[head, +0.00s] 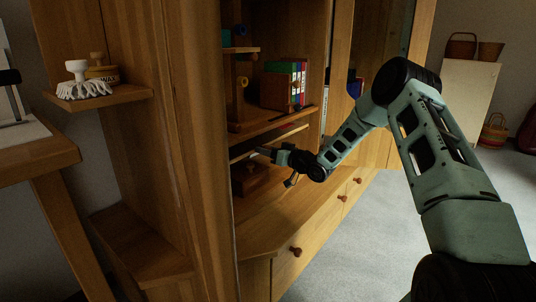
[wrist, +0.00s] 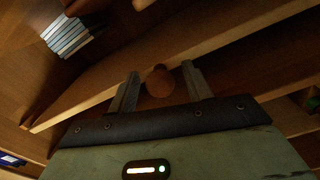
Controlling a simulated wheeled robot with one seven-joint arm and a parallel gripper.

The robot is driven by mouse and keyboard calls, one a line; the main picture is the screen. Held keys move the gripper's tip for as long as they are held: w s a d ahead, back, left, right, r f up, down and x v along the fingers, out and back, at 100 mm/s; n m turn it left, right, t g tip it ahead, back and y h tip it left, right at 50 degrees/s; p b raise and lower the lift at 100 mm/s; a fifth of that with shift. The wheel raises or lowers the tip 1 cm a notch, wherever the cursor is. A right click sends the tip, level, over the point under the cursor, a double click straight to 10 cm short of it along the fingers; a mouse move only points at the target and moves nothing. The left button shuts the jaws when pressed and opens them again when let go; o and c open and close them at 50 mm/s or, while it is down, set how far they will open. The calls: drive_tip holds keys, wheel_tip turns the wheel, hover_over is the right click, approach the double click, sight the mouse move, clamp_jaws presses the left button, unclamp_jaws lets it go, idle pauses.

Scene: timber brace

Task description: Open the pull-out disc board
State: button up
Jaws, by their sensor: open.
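My gripper (head: 270,155) is open in front of the cabinet's open middle section, beside the thin pull-out board (head: 270,142) under the book shelf. In the wrist view, my gripper (wrist: 160,88) has its two fingers apart, with a round wooden knob (wrist: 159,82) between them. The knob stands near a long wooden board edge (wrist: 185,45). I cannot tell whether either finger touches it. The knob is not clear in the head view, where my gripper and the shadow cover that area.
Binders (head: 285,82) stand on the shelf (head: 278,122) above. A dark wooden object (head: 250,178) sits on the cabinet top below. Drawers with round knobs (head: 296,251) are underneath. A side shelf (head: 98,98) juts out at left. The floor (head: 370,240) in front is clear.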

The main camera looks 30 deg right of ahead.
clamp_jaws()
drive_tip(key=p+v, duration=0.9)
drive_tip(key=v, duration=1.6)
drive_tip(key=shift+s+p, duration=0.3)
drive_tip(key=shift+s, duration=0.05)
unclamp_jaws()
drive_tip(key=shift+s+d+r, duration=0.1)
drive_tip(key=shift+d, duration=0.05)
